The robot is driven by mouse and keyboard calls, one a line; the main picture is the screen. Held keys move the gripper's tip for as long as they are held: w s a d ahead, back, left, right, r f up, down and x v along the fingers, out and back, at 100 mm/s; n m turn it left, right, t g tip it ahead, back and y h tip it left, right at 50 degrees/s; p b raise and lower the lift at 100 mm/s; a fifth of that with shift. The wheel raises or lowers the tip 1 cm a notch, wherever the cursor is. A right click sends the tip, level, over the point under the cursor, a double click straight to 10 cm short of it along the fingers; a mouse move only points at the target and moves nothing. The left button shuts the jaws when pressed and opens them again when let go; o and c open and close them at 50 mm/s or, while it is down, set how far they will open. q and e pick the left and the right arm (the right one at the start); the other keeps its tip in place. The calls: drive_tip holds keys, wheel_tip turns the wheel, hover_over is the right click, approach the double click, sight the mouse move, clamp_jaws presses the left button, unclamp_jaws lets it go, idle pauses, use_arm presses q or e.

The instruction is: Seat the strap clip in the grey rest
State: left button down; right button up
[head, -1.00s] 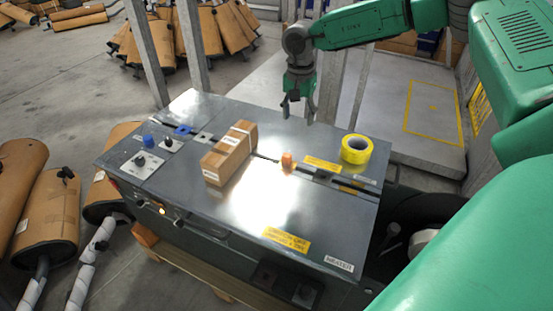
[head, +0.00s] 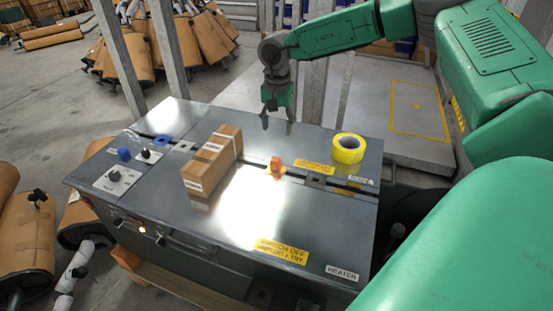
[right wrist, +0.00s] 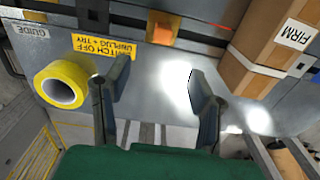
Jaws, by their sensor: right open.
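A small grey plate (head: 183,146) lies along the slot at the left, next to a blue piece (head: 160,141); another grey piece (head: 315,180) is right of the block. I cannot tell which is the grey rest. My right gripper (head: 277,125) is open and empty, pointing down behind the block and apart from it. My left gripper is not in view.
A cardboard box (head: 212,162) stands left of the block. A yellow tape roll (head: 348,148) lies to its right. A blue knob (head: 124,154) and a black knob rise at the left end. The front of the machine top (head: 320,220) is clear.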

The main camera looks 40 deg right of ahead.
drive_tip(key=b, duration=0.1)
hover_over(275, 159)
drive_tip(key=f, duration=0.7)
drive_tip(key=shift+s+a, duration=0.1)
drive_tip(key=shift+a, duration=0.2)
drive_tip(key=shift+f, duration=0.4)
drive_tip(key=shift+d+f, duration=0.2)
drive_tip(key=shift+d, duration=0.3)
drive_tip(key=f, duration=0.3)
drive_tip(key=f+b, duration=0.1)
drive_tip(key=shift+a+f, duration=0.25)
drive_tip(key=shift+d+f, duration=0.1)
drive_tip(key=shift+f, duration=0.15)
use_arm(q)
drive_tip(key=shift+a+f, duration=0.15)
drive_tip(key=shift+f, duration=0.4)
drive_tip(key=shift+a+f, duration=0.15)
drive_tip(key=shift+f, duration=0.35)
use_arm(e)
drive_tip(key=shift+d, duration=0.15)
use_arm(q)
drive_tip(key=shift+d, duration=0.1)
use_arm(e)
drive_tip(key=shift+c, duration=0.5)
